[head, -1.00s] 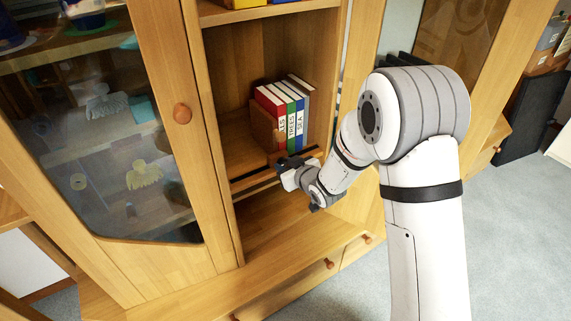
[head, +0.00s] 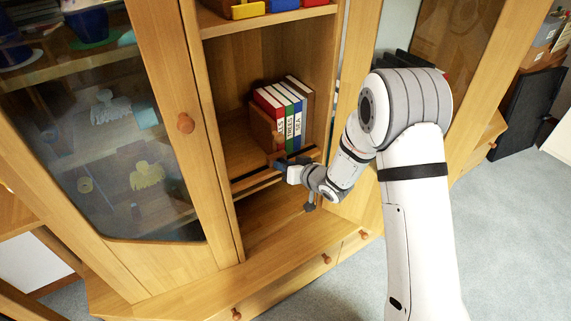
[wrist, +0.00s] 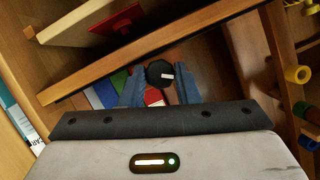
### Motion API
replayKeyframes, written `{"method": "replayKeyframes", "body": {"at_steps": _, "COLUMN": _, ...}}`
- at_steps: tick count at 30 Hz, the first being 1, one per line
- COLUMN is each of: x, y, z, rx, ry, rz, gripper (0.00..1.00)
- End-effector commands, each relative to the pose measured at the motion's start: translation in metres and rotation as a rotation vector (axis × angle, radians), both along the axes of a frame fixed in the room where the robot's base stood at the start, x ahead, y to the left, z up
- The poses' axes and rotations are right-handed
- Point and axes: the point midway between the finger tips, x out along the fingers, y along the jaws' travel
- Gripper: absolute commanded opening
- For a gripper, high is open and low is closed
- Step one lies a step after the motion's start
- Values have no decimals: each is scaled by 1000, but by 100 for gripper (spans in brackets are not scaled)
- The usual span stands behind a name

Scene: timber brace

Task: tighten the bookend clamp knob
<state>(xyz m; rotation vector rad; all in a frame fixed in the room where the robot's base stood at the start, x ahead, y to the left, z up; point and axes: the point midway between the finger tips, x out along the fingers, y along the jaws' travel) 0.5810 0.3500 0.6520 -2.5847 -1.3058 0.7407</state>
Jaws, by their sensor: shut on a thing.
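A dark round clamp knob (wrist: 160,73) with a white mark on its face shows in the wrist view. The two blue fingers of my gripper (wrist: 160,80) stand on either side of it, shut on it. In the head view my gripper (head: 281,166) is at the front edge of the shelf (head: 250,180), just below the books (head: 286,112). The knob is hidden there behind my gripper. A brown wooden bookend (head: 263,128) stands against the left side of the upright books.
A glass cabinet door (head: 95,140) with a round wooden knob (head: 185,123) is on the left. Colourful bins (head: 262,8) sit on the shelf above. Below the book shelf is an empty compartment. Open carpet (head: 515,225) lies to the right.

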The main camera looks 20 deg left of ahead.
Motion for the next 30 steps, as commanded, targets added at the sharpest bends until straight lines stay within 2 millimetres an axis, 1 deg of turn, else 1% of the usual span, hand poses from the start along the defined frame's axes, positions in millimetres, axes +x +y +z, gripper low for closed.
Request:
{"method": "replayKeyframes", "body": {"at_steps": 8, "x": 1, "y": 1, "z": 2, "rx": 3, "ry": -4, "rz": 1, "gripper": 6}}
{"method": "replayKeyframes", "body": {"at_steps": 9, "x": 1, "y": 1, "z": 2, "rx": 3, "ry": -4, "rz": 1, "gripper": 32}}
{"method": "replayKeyframes", "body": {"at_steps": 16, "x": 0, "y": 1, "z": 1, "rx": 1, "ry": -3, "rz": 1, "gripper": 50}}
{"method": "replayKeyframes", "body": {"at_steps": 22, "x": 0, "y": 0, "z": 1, "rx": 0, "ry": -2, "rz": 1, "gripper": 50}}
{"method": "replayKeyframes", "body": {"at_steps": 25, "x": -2, "y": -3, "z": 2, "rx": 0, "ry": -2, "rz": 0, "gripper": 50}}
{"method": "replayKeyframes", "body": {"at_steps": 30, "x": -14, "y": -23, "z": 13, "rx": 0, "ry": -2, "rz": -1, "gripper": 50}}
